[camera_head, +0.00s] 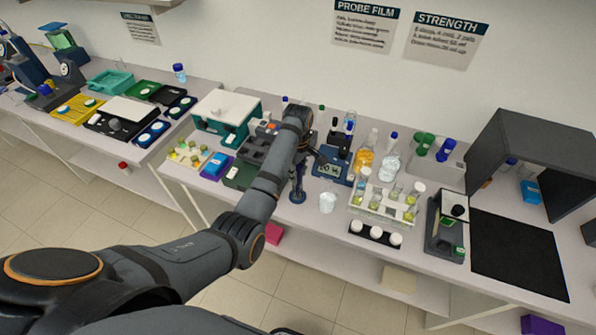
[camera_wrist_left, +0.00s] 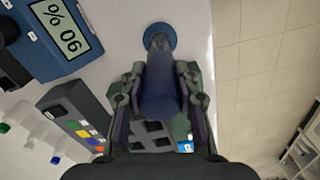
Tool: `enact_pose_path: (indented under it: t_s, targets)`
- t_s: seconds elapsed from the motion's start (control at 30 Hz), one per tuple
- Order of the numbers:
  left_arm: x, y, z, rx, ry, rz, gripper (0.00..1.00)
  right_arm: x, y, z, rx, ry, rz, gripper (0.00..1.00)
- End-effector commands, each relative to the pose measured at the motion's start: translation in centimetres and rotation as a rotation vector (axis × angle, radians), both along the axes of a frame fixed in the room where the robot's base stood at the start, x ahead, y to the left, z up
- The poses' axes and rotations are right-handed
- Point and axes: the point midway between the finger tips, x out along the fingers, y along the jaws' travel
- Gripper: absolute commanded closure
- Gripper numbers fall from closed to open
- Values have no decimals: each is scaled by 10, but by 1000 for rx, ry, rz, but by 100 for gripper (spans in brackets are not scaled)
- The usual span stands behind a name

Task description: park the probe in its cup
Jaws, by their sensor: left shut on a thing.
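My left gripper (camera_head: 303,155) is over the front part of the middle bench. In the left wrist view the gripper (camera_wrist_left: 160,100) is shut on the dark blue probe (camera_wrist_left: 160,93). The probe's grey lower end points at a round blue cup base (camera_wrist_left: 170,31). The cup (camera_head: 297,196) stands upright on the bench under the gripper in the head view. Whether the probe's tip is inside the cup or just above it, I cannot tell. My right gripper is not in view.
A blue meter (camera_head: 331,169) with a lit display stands right beside the cup; it also shows in the left wrist view (camera_wrist_left: 40,45). The bench's front edge is close.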

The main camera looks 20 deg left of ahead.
Motion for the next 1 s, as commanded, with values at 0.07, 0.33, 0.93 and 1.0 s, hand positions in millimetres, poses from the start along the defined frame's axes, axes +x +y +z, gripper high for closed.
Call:
enact_pose_path:
  t_s: [0.07,0.33,0.93,1.0]
  targets:
    - [0,0,-1,0,1,0,92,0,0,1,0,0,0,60]
    - [0,0,-2,0,0,0,43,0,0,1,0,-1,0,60]
    - [1,0,48,0,-4,0,43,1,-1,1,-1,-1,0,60]
    - [1,0,59,0,-3,0,43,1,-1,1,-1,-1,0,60]
